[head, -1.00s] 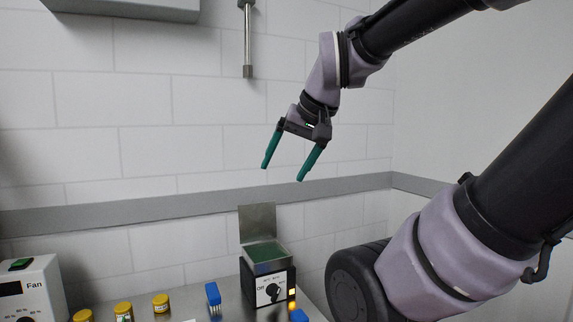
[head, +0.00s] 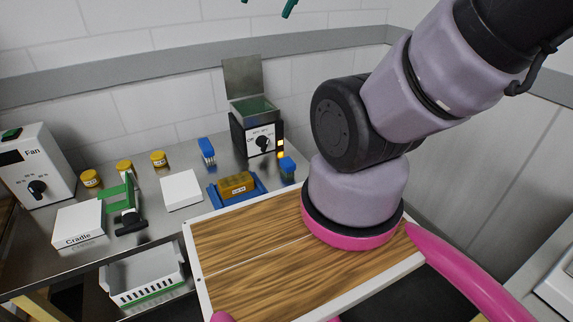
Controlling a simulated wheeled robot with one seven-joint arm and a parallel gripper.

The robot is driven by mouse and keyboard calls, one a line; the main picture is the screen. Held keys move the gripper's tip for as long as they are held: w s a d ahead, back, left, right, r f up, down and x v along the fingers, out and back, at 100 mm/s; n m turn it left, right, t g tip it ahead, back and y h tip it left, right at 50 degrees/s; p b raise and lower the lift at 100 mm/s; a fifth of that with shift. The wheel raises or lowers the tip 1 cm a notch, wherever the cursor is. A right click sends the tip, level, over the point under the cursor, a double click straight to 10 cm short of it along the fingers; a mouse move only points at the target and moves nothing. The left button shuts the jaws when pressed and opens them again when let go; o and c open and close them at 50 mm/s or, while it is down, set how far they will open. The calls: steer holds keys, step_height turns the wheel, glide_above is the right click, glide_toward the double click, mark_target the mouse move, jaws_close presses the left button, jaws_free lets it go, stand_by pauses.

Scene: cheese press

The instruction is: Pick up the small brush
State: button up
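I cannot tell for sure which thing is the small brush. A blue piece with pale, bristle-like strips below (head: 207,151) stands on the metal counter near the wall. A similar, smaller blue piece (head: 287,167) stands at the right of the counter, in front of the box with the open lid. My gripper (head: 267,4) shows only as two green fingertips at the top edge. They are apart, and no object shows at the tips. It is high above and well away from both blue pieces.
The metal counter (head: 160,222) holds a fan box (head: 37,168), several yellow-lidded jars (head: 124,168), a white block (head: 181,190), a cradle box (head: 79,224), a green-and-black tool (head: 127,205), a blue tray with a yellow block (head: 237,185) and a lidded box (head: 254,132). A white basket (head: 143,280) sits below.

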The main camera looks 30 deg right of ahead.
steer(key=shift+o, duration=0.2)
steer(key=shift+o, duration=1)
steer(key=shift+w, duration=0.1)
steer(key=m+g+h, duration=0.1)
steer(key=m+g, duration=0.5)
steer(key=m, duration=0.5)
glide_above(288, 161)
steer(key=w+a, duration=0.2)
steer(key=a, duration=0.2)
step_height(288, 161, down, 34)
steer(key=f, duration=0.1)
steer(key=d+f, duration=0.1)
steer(key=f, duration=0.4)
steer(key=s+d+f+m, duration=0.1)
steer(key=f, duration=0.4)
steer(key=d+f+m+g+h, duration=0.1)
steer(key=f, duration=0.4)
steer(key=shift+s+f, duration=0.3)
steer(key=shift+f, duration=0.1)
steer(key=f, duration=0.3)
steer(key=d+f, duration=0.1)
steer(key=shift+s+f, duration=0.2)
steer(key=shift+f, duration=0.15)
steer(key=shift+a+f, duration=0.1)
steer(key=shift+f, duration=0.35)
